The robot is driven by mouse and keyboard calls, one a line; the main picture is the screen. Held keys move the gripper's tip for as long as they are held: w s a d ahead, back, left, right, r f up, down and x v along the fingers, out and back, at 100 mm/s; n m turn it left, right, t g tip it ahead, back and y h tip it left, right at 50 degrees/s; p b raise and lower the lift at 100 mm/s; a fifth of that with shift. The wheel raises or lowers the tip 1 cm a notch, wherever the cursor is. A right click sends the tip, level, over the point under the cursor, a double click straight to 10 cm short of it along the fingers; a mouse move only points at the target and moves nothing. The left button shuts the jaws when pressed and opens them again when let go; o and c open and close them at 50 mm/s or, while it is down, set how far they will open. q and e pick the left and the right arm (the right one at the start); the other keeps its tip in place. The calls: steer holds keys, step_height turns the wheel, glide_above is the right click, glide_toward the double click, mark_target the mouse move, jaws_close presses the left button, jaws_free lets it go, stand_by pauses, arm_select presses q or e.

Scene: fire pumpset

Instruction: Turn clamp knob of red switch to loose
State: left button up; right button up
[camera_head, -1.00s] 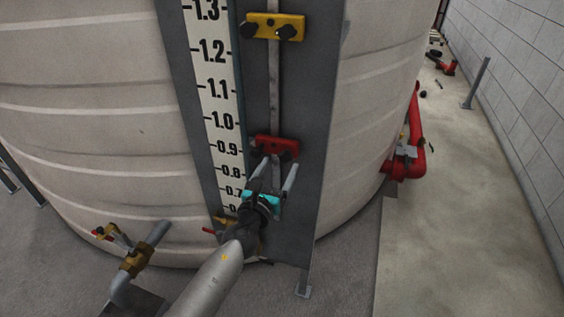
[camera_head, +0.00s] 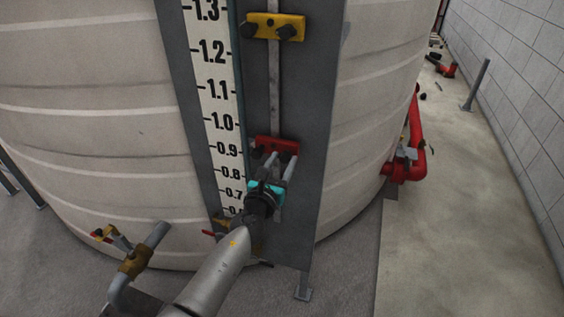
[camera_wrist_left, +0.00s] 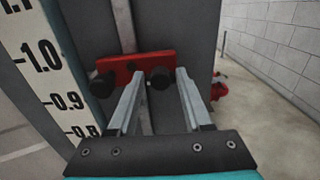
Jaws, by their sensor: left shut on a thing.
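The red switch (camera_head: 276,145) is a red block on the grey vertical rail beside the level scale, near the 0.9 mark. It has two dark clamp knobs. The left knob (camera_wrist_left: 101,83) is free, outside the fingers. My left gripper (camera_head: 283,160) reaches up from below and is shut on the right knob (camera_wrist_left: 160,78), with one finger on each side of it. In the left wrist view, the red switch (camera_wrist_left: 135,65) lies just beyond the fingertips of my left gripper (camera_wrist_left: 160,75). The right gripper is not in view.
A yellow switch (camera_head: 273,26) with dark knobs sits higher on the same rail. A pale tank (camera_head: 90,130) stands behind. A brass valve with a pipe (camera_head: 133,262) is at the lower left.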

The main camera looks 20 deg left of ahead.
arm_select(q)
jaws_close()
steer(key=shift+n, duration=0.3)
steer(key=n, duration=0.4)
steer(key=shift+a+b, duration=0.1)
steer(key=shift+b, duration=0.3)
steer(key=n, duration=0.5)
steer(key=shift+f, duration=0.15)
steer(key=n, duration=0.4)
steer(key=shift+a+b, duration=0.1)
steer(key=shift+b, duration=0.3)
steer(key=shift+f+n, duration=0.1)
steer(key=shift+n, duration=2)
